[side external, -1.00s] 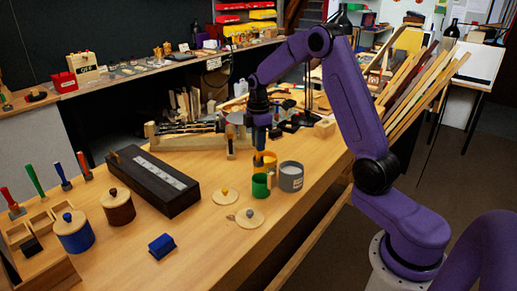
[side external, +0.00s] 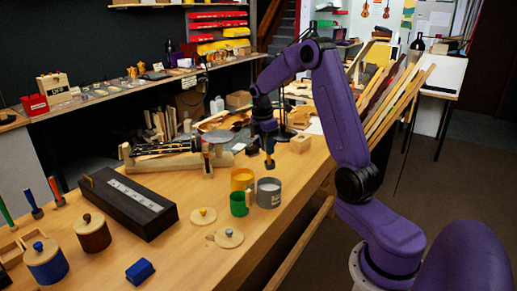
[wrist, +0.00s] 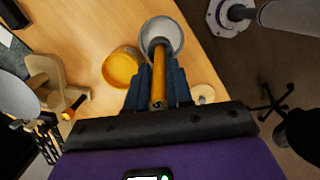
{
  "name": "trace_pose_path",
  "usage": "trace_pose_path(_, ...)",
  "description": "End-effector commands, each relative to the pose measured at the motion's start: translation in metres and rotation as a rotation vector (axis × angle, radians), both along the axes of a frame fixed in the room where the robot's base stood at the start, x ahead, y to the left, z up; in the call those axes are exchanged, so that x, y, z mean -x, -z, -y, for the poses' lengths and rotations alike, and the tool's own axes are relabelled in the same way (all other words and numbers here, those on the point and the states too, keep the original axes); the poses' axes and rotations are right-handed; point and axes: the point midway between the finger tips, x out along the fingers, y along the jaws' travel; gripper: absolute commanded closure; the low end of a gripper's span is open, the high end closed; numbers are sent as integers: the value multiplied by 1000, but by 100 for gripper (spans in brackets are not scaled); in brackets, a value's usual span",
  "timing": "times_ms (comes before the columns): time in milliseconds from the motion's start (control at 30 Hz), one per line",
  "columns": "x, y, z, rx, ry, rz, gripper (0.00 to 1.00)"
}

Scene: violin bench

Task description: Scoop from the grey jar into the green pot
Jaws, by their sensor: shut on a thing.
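The grey jar (side external: 269,193) stands open on the bench, with the green pot (side external: 239,204) at its left and the yellow pot (side external: 243,179) behind. My gripper (side external: 269,147) is above the grey jar, apart from it. In the wrist view my gripper (wrist: 158,92) is shut on an orange-yellow handle (wrist: 158,75), which I take for the scoop's. Its far end overlaps the grey jar (wrist: 176,32); a dark tip (side external: 270,163) hangs below the fingers in the side view. Whether the scoop carries anything cannot be seen. The green pot cannot be made out in the wrist view.
Two wooden lids, one with a yellow knob (side external: 203,215) and one with a grey knob (side external: 229,237), lie in front of the pots. A long black case (side external: 128,203) lies to the left. A blue block (side external: 140,271) is at the front.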

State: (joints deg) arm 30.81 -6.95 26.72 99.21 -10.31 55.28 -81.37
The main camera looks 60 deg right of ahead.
Motion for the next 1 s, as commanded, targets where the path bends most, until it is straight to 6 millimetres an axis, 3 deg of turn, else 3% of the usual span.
trace_pose_path(1000,0,102,-1,-2,0,-2,100)
